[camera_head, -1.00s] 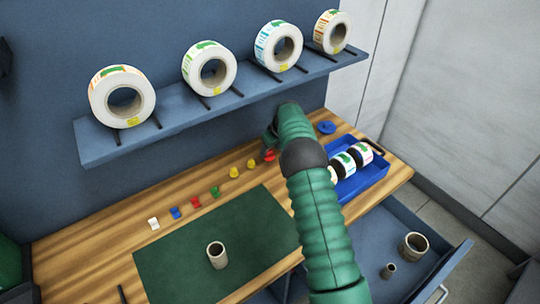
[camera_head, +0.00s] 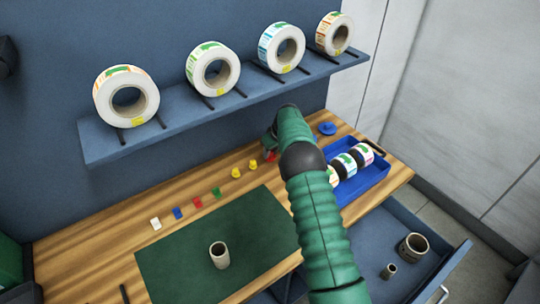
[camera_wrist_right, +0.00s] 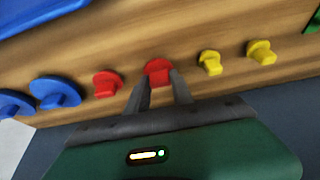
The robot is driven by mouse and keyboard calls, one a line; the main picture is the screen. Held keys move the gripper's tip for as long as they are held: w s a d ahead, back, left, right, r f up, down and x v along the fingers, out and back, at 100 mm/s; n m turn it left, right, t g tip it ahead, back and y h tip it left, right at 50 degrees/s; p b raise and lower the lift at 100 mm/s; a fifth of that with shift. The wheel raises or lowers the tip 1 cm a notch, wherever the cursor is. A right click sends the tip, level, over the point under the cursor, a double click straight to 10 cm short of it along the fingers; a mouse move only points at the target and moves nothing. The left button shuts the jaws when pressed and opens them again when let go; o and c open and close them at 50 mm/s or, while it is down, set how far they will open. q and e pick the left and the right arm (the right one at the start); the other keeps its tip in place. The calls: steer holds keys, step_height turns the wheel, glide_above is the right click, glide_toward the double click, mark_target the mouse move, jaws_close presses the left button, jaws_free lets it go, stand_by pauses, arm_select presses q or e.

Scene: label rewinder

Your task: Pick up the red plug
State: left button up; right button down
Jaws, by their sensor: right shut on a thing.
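A red round-headed plug (camera_wrist_right: 158,68) is between the fingertips of my right gripper (camera_wrist_right: 159,80) in the right wrist view. The gripper is shut on it, with the plug close to the wooden table; I cannot tell whether it touches the wood. A second red plug (camera_wrist_right: 107,84) stands just left of the gripper. In the head view my right arm hides most of this area, and only a bit of red (camera_head: 271,157) shows beside it. My left gripper is in neither view.
Two yellow plugs (camera_wrist_right: 210,62) stand right of the gripper and blue plugs (camera_wrist_right: 56,92) left. A blue tray (camera_head: 374,179) with label rolls lies right of my arm. A shelf (camera_head: 190,113) with large rolls hangs above. A green mat (camera_head: 180,257) carries a cardboard core (camera_head: 219,255).

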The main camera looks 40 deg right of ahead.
steer(key=shift+r, duration=0.1)
steer(key=shift+d+r, duration=0.1)
steer(key=shift+r, duration=0.2)
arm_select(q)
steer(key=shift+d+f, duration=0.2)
arm_select(e)
step_height(320, 180, up, 3)
steer(key=shift+d+f, duration=0.1)
steer(key=shift+f, duration=0.1)
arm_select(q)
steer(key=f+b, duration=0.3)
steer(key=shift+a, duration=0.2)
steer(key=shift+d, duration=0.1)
arm_select(e)
steer(key=s+a+r, duration=0.1)
steer(key=s+a, duration=0.9)
steer(key=s, duration=0.2)
steer(key=shift+s+a+r, duration=0.15)
steer(key=shift+a+r, duration=0.1)
steer(key=shift+r, duration=0.05)
